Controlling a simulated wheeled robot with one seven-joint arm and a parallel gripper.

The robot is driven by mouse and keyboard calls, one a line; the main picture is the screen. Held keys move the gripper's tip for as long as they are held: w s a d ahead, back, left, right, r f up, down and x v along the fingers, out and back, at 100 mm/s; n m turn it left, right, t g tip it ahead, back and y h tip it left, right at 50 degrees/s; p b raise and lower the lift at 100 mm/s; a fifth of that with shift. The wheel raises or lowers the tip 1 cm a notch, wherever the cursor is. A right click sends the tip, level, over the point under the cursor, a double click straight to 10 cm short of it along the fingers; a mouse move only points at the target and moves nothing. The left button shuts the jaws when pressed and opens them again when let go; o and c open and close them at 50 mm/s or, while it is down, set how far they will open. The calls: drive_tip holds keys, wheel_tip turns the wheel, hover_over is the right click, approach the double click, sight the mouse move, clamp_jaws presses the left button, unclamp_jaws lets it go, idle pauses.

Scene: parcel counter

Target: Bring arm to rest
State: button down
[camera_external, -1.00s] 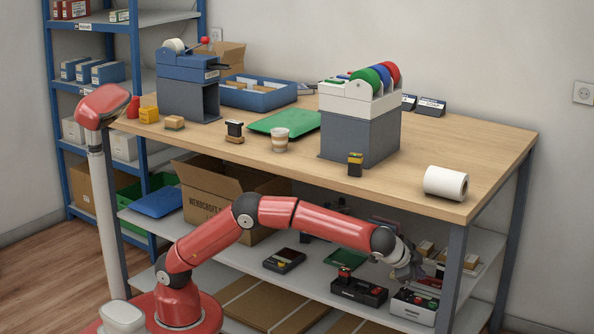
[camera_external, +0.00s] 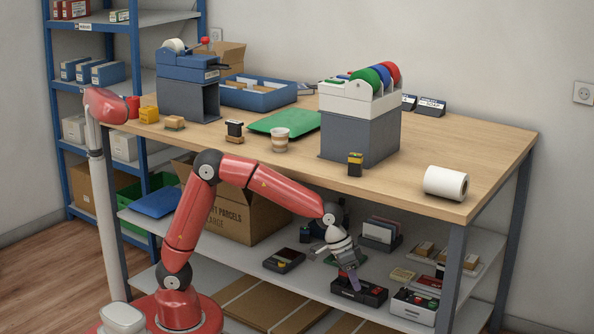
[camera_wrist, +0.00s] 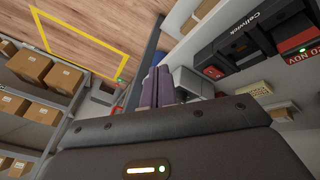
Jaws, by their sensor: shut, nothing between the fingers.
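My gripper (camera_external: 352,280) is in front of the lower shelf of the counter, its fingers pointing down and slightly right. It is shut and empty. In the wrist view its purple-grey fingers (camera_wrist: 157,86) are side by side.
The wooden counter (camera_external: 470,150) overhangs the lower shelf. On that shelf are a dark pad (camera_external: 284,260), a white box (camera_external: 414,305) and a card holder (camera_external: 381,233). An open carton (camera_external: 240,215) stands behind my arm. Free floor (camera_external: 50,270) lies at left.

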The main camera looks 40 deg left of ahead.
drive_tip(key=a+r+n+t+y+p, duration=0.1)
drive_tip(key=a+r+n, duration=0.2)
drive_tip(key=a, duration=1.3)
drive_tip(key=s+a+r+n+t+y+p, duration=0.1)
drive_tip(key=a+r+n+t+y, duration=0.1)
drive_tip(key=a, duration=1.5)
drive_tip(key=a+r+n+t+y+p, duration=0.2)
drive_tip(key=a+r+n, duration=0.1)
drive_tip(key=a, duration=1.3)
drive_tip(key=shift+s+a+r+n, duration=0.2)
drive_tip(key=shift+a+r+n, duration=0.05)
drive_tip(key=shift+r+n, duration=0.15)
